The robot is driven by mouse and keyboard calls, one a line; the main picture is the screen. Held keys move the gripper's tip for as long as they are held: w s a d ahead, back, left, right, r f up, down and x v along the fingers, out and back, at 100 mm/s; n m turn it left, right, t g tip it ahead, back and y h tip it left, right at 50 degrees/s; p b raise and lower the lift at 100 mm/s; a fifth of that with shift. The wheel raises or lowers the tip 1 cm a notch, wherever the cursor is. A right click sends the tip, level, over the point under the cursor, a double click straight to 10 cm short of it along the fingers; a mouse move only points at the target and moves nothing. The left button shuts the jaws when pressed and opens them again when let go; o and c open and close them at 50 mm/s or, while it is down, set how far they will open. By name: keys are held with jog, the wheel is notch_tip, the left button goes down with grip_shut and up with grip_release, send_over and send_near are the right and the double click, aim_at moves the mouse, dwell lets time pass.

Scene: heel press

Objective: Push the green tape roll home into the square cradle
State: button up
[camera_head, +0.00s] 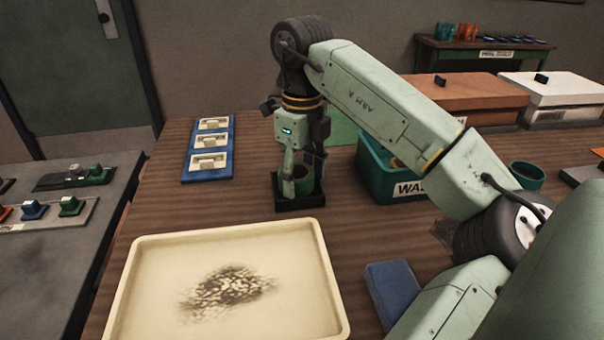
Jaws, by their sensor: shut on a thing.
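The green tape roll (303,187) is upright in or just over the black square cradle (290,205) on the wooden table. My gripper (302,178) points straight down above the cradle and is shut on the green tape roll, with one pale finger on its left side and a dark finger on its right. The fingers hide part of the roll. I cannot tell whether the roll's underside touches the cradle floor.
A cream tray (150,240) with a dark smudge lies in front. A blue switch panel (207,176) is to the left. A green bin (372,178), a green cup (526,176) and a blue block (393,290) are to the right. Bare wood surrounds the cradle.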

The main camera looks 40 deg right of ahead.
jog(key=shift+f, duration=0.15)
jog(key=o, duration=1.2)
jog(key=shift+o, duration=0.7)
jog(key=o, duration=0.4)
jog(key=shift+c, duration=0.2)
notch_tip(320, 180, up, 7)
jog(key=p, duration=0.5)
